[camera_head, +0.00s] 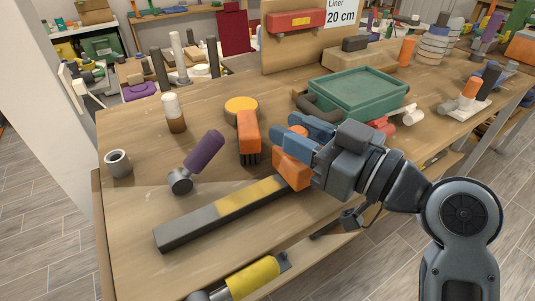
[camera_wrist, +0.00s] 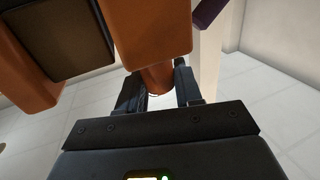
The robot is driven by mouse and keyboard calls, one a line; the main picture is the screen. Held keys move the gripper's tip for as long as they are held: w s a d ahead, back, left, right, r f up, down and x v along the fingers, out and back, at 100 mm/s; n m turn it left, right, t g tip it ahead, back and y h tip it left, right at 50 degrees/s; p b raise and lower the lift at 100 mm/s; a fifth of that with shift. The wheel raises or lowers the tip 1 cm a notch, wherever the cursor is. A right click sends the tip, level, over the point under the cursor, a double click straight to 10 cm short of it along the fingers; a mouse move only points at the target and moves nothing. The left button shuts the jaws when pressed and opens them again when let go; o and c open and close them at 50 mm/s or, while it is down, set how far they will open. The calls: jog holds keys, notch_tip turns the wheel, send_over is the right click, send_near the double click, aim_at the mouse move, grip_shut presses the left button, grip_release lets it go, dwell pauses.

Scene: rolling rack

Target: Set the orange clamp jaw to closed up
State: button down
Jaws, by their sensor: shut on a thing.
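The orange clamp jaw (camera_head: 291,170) sits at the right part of a dark grey bar (camera_head: 187,229) that has a yellow band (camera_head: 252,195). My gripper (camera_head: 308,132), with blue fingers, is at the jaw from above and to the right. In the wrist view, my gripper (camera_wrist: 160,88) is shut on a rounded orange part of the jaw (camera_wrist: 157,75), between its dark fingers. My gripper and wrist hide part of the jaw and the bar's right end in the head view.
An orange block with dark ribs (camera_head: 249,137) stands behind the bar. A purple-handled tool (camera_head: 203,151), grey cup (camera_head: 118,163) and brown-white bottle (camera_head: 173,113) are left. A green tray (camera_head: 358,93) is behind my gripper. A yellow cylinder (camera_head: 252,277) is below the front edge.

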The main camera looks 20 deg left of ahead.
jog(key=shift+w+d, duration=0.3)
jog(key=c, duration=0.8)
grip_release()
jog(key=shift+b+v, duration=0.65)
jog(key=shift+v, duration=3.25)
